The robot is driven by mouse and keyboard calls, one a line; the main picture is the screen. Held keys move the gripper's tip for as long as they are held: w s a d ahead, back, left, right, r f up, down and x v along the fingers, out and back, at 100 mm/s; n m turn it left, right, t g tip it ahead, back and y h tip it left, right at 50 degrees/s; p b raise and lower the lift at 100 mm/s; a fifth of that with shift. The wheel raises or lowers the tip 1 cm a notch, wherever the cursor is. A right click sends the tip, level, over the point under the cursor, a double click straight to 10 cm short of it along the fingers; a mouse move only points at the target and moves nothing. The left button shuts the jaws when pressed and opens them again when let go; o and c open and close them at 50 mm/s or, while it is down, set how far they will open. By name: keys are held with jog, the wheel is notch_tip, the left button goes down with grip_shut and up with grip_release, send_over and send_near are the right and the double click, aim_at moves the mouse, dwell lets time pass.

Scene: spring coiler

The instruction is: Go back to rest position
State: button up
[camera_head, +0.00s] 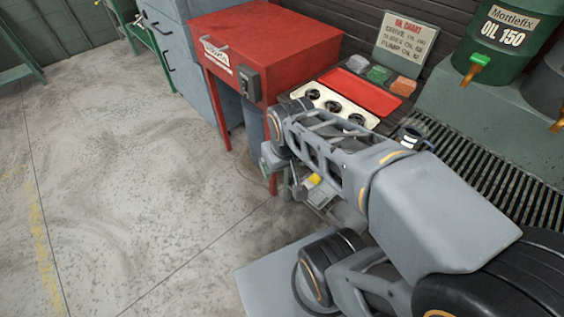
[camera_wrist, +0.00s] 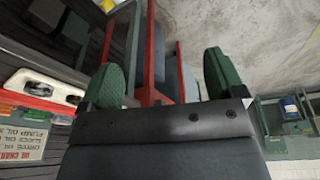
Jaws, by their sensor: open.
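My gripper shows in the wrist view (camera_wrist: 164,80) with its two green-padded fingers wide apart and nothing between them. Behind the gap in that view are red table legs and grey floor. In the head view my grey arm reaches from the lower right toward the red cabinet, and the gripper end is low in front of it, partly hidden by my own arm links. A small yellow item (camera_head: 314,180) shows beside the arm there; I cannot tell what it is.
A red cabinet (camera_head: 300,42) stands at the back. Beside it are a cream tray with round holes (camera_head: 318,90), a red tray (camera_head: 362,93), an oil chart sign (camera_head: 406,38) and a green oil drum (camera_head: 505,35). A slatted grate (camera_head: 480,165) lies at right. The floor (camera_head: 130,180) at left is clear.

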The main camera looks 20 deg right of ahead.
jog(key=shift+a+r, duration=0.2)
jog(key=shift+a, duration=0.05)
notch_tip(320, 180, up, 14)
jog(key=t+p, duration=0.1)
jog(key=p, duration=1.2)
jog(key=shift+a+r, duration=0.15)
jog(key=shift+a, duration=0.15)
